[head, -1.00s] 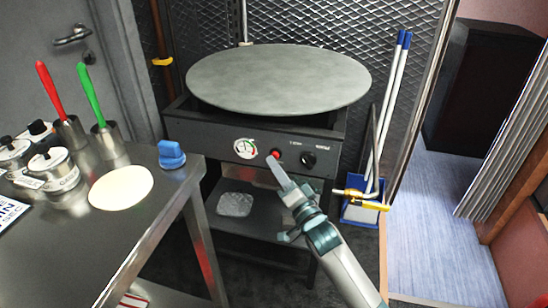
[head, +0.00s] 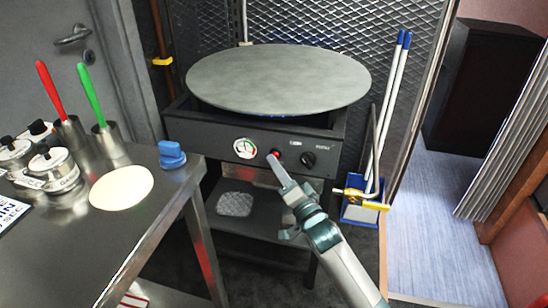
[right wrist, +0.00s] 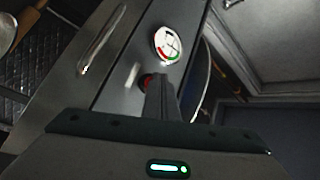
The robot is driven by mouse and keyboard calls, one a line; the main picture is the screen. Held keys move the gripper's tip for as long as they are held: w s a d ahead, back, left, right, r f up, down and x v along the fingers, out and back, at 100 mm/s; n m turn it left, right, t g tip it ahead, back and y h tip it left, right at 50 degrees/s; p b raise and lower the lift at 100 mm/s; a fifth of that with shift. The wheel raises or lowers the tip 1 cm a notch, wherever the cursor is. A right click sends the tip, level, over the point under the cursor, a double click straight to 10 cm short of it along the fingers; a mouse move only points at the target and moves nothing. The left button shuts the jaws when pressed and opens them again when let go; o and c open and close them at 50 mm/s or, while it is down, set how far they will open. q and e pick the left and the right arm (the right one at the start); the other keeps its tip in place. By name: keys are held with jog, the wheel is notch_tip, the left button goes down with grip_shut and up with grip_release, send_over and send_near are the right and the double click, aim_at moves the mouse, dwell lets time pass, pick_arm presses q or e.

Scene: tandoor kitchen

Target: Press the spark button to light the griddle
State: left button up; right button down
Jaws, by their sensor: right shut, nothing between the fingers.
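The round griddle plate (head: 280,80) sits on a dark stand whose front panel (head: 215,136) carries a dial gauge (head: 245,148), the red spark button (head: 277,152) and a black knob (head: 308,159). A blue glow (head: 268,116) shows under the plate. My right gripper (head: 272,160) is shut and empty, its fingertips at the red button, apparently touching it. In the right wrist view the button (right wrist: 146,81) is partly hidden behind the fingers, and the gauge (right wrist: 168,45) lies just above them. My left gripper is not in view.
A steel table (head: 150,210) at the left holds a pale dough disc (head: 121,187), a blue object (head: 171,154), lidded pots and red and green-handled tools in cups. A yellow valve (head: 362,199) and a blue bin with poles stand right of the stand.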

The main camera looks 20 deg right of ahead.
jog(key=shift+s+a+p, duration=0.5)
jog(key=shift+s+p, duration=0.05)
jog(key=shift+s, duration=0.2)
jog(key=s+a, duration=0.1)
jog(key=s+a+p, duration=0.1)
jog(key=s+p, duration=0.1)
jog(key=s, duration=0.1)
jog(key=shift+s+a, duration=0.1)
jog(key=shift+a, duration=0.3)
dwell(0.9)
